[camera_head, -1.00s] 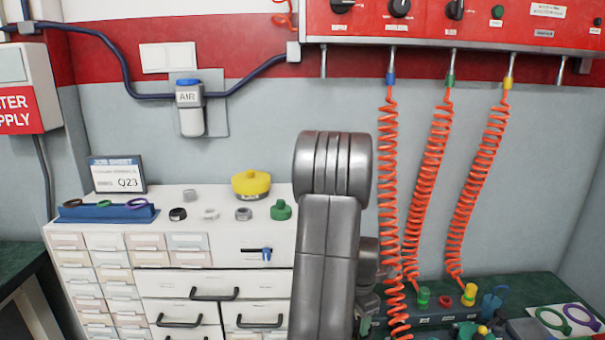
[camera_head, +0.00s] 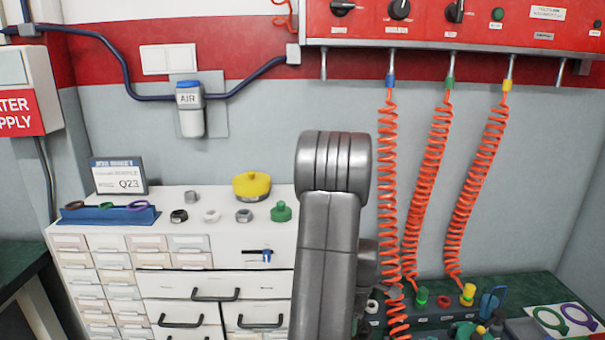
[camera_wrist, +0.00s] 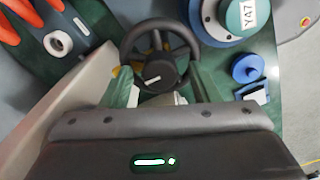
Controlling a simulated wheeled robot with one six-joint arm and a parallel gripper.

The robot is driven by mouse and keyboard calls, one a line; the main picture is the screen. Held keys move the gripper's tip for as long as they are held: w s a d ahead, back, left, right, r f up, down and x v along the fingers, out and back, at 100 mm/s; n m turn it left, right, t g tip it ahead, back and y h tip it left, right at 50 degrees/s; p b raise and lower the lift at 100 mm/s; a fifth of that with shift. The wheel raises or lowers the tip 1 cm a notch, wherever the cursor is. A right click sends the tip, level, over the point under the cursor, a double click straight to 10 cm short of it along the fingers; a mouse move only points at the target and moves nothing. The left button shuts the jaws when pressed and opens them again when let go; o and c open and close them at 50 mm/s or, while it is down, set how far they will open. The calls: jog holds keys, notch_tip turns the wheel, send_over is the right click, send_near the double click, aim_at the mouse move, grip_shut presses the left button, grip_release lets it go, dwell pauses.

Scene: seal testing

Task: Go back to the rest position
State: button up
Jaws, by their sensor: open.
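My gripper (camera_wrist: 164,88) shows at the bottom of the wrist view, its jaws apart with nothing seen held between them. A black handwheel (camera_wrist: 183,47) with a white pointer mark lies beyond the jaws. I cannot tell how far the jaws are from it. In the head view my grey arm stands upright in front of the drawer cabinet (camera_head: 215,262), and my gripper is hidden behind it.
Orange coiled hoses (camera_head: 388,190) hang close right of my arm, down to the green bench (camera_head: 540,285). A yellow cap (camera_head: 252,185) and a green fitting (camera_head: 281,212) stand on the cabinet. A blue-based part labelled Y47 (camera_wrist: 222,38) is near the handwheel.

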jog(key=m+p, duration=0.1)
jog(key=m, duration=0.3)
jog(key=shift+m+p, duration=0.55)
jog(key=shift+m, duration=1.35)
